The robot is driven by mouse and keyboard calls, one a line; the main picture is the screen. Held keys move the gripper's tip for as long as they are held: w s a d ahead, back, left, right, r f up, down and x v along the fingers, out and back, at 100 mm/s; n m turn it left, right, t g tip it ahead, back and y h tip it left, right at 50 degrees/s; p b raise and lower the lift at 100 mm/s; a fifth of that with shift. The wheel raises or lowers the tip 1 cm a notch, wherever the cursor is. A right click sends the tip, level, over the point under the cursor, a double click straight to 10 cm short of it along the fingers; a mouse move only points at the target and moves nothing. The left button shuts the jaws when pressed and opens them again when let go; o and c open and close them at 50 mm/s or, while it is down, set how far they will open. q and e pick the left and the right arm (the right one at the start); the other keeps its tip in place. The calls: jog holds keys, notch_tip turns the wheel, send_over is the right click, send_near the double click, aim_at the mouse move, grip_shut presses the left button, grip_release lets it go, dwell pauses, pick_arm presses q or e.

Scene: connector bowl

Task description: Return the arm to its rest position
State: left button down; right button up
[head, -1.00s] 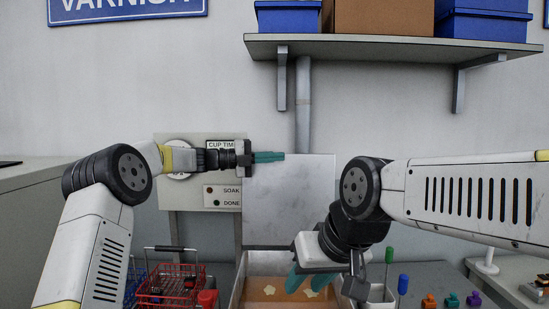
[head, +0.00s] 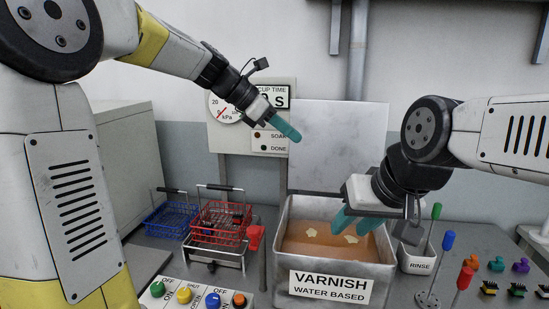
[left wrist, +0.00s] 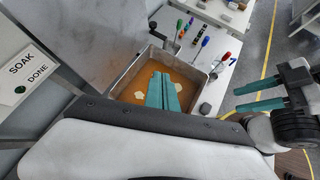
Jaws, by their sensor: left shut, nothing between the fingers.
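My left gripper (head: 297,138) hangs in the air in front of the panel, its teal fingers together and empty, pointing down and right. In the left wrist view its fingers (left wrist: 163,78) lie side by side in front of the varnish tank. My right gripper (head: 355,222) is over the right part of the varnish tank (head: 380,275), fingers pointing down and left. In the left wrist view the right gripper (left wrist: 236,98) shows two fingers with a gap and nothing between them.
A blue basket (head: 170,220) and a red basket (head: 218,222) stand left of the tank. A row of coloured knobs (head: 185,294) is in front. The rinse cup (head: 417,262), upright coloured-handled tools (head: 448,242) and several small connectors (head: 497,265) are on the right. Pale pieces float in the tank.

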pick_arm(q)
jog(key=s+a+f+m+t+y, duration=0.1)
jog(key=s+a+f+m+y, duration=0.2)
jog(key=s+a+m, duration=0.6)
jog(key=s+a+f+m+t+y, duration=0.2)
jog(key=s+a+f+m+y, duration=0.2)
jog(key=s+a+f+m, duration=0.4)
jog(key=s+a+m, duration=0.1)
jog(key=s+m, duration=0.2)
jog(key=s, duration=0.1)
jog(key=shift+s+a+f+t, duration=0.15)
jog(key=shift+s+f+t, duration=0.05)
jog(key=shift+t, duration=0.1)
